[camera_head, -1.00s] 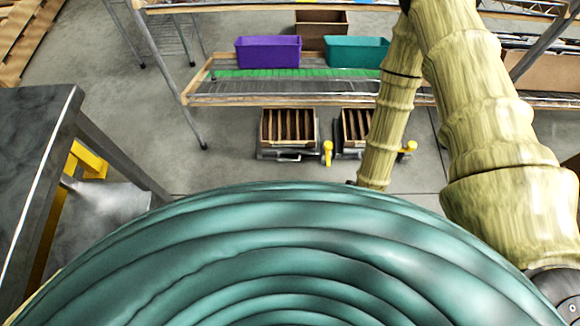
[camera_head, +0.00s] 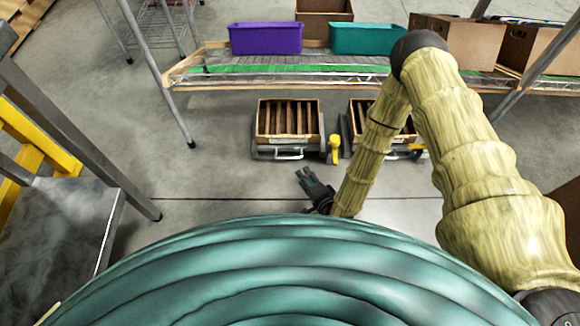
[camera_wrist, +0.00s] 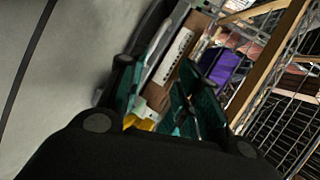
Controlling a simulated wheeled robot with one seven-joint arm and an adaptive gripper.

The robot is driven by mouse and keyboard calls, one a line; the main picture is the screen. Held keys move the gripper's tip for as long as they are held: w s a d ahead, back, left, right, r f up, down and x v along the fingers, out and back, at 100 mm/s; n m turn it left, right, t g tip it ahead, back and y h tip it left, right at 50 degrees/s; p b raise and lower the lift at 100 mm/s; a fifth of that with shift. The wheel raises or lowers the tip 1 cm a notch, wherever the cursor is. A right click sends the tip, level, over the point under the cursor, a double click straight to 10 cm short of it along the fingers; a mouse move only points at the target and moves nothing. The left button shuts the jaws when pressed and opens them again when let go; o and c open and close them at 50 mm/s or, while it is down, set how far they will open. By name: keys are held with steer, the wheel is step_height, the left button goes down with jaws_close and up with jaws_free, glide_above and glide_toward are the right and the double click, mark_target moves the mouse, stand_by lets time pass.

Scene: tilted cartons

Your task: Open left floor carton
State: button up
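The left floor carton (camera_head: 286,140) is a brown open-topped box with dark slots inside, on a low grey base under the shelf. A silver handle (camera_head: 288,154) runs along the base's front. My gripper (camera_head: 304,172) is low over the floor, in front and slightly right of this carton, apart from it. In the wrist view my gripper (camera_wrist: 157,72) has its dark fingers spread, with nothing held between them. Beyond them shows a brown carton with a white label (camera_wrist: 181,46), seemingly the left one, and a pale bar (camera_wrist: 160,52).
A similar right carton (camera_head: 389,112) is partly hidden by my arm. The shelf (camera_head: 225,85) above carries a purple bin (camera_head: 265,38) and a teal bin (camera_head: 367,38). A metal table (camera_head: 70,225) stands left.

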steer(key=m+t+b, duration=0.2)
steer(key=b, duration=0.2)
glide_toward(290, 158)
steer(key=shift+s+d+f, duration=0.2)
steer(key=shift+s+d, duration=0.2)
steer(key=shift+s, duration=0.25)
steer(key=shift+w+a+f+m+b, duration=0.2)
steer(key=shift+w+f+m+b, duration=0.15)
steer(key=shift+b, duration=0.3)
steer(key=b+x, duration=0.5)
steer(key=x, duration=0.4)
steer(key=shift+w+a+r, duration=0.1)
steer(key=shift+w+a, duration=0.1)
steer(key=shift+w, duration=0.1)
steer(key=shift+w+a, duration=0.2)
steer(key=shift+w, duration=0.35)
steer(key=shift+c, duration=0.2)
jaws_close()
